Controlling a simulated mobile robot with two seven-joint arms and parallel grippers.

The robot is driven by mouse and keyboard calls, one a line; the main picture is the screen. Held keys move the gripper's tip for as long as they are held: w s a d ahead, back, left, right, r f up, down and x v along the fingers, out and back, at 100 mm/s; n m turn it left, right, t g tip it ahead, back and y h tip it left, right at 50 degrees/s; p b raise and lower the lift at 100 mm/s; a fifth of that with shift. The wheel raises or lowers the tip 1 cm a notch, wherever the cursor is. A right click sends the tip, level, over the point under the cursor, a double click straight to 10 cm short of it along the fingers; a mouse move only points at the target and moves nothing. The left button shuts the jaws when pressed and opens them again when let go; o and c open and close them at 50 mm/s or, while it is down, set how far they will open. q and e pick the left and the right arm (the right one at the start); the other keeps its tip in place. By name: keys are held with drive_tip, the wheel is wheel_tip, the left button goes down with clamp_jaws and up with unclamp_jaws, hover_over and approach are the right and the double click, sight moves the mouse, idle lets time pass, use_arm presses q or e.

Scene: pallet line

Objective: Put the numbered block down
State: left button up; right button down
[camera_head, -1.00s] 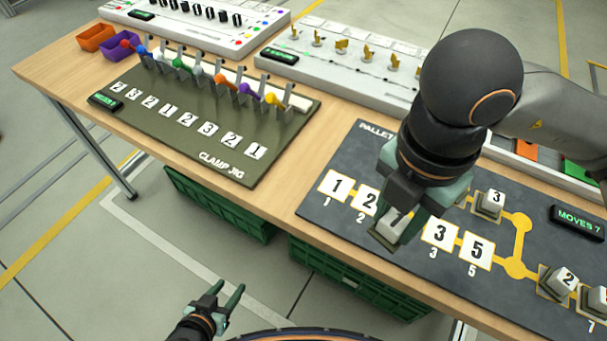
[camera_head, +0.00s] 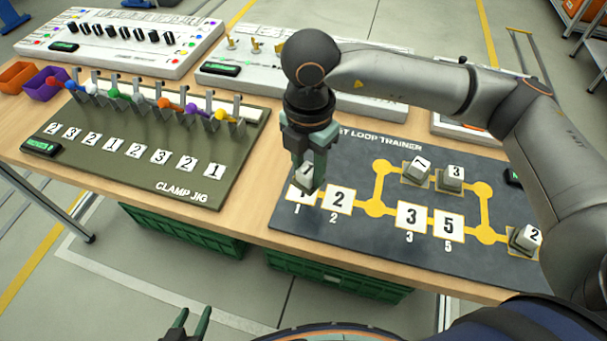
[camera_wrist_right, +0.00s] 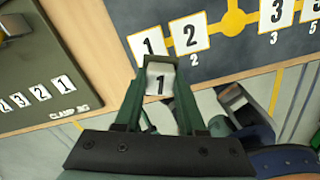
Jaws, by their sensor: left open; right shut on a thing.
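My right gripper (camera_head: 308,182) is shut on a small white block (camera_head: 305,177), marked 1 in the right wrist view (camera_wrist_right: 160,80). It holds the block at the left end of the dark pallet loop board (camera_head: 330,235). The block partly covers the printed square 1 (camera_head: 296,197) in the head view; I cannot tell whether it touches the board. Printed square 2 (camera_head: 339,200) beside it is bare. My left gripper (camera_head: 192,318) is open and empty at the bottom edge, away from the board.
Other blocks stand on the board: a block (camera_head: 417,167) with an unclear number, a 3 block (camera_head: 450,178) and a 2 block (camera_head: 525,239). Squares 3 (camera_head: 411,216) and 5 (camera_head: 448,225) are bare. The clamp jig (camera_head: 120,175) lies to the left.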

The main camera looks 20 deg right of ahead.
sight(304, 179)
drive_tip(key=shift+w+f, duration=0.95)
drive_tip(key=shift+f, duration=0.15)
drive_tip(key=shift+w+f+p, duration=0.15)
drive_tip(key=shift+f, duration=0.8)
drive_tip(key=shift+w+f+p, duration=0.1)
drive_tip(key=shift+f+p, duration=0.05)
drive_tip(key=shift+f, duration=0.75)
drive_tip(key=shift+f, duration=0.2)
drive_tip(key=c, duration=0.5)
unclamp_jaws()
drive_tip(key=shift+r, duration=0.1)
wheel_tip(304, 179, up, 12)
drive_tip(key=shift+r+b, duration=0.15)
drive_tip(key=shift+b, duration=0.15)
drive_tip(key=shift+a, duration=0.1)
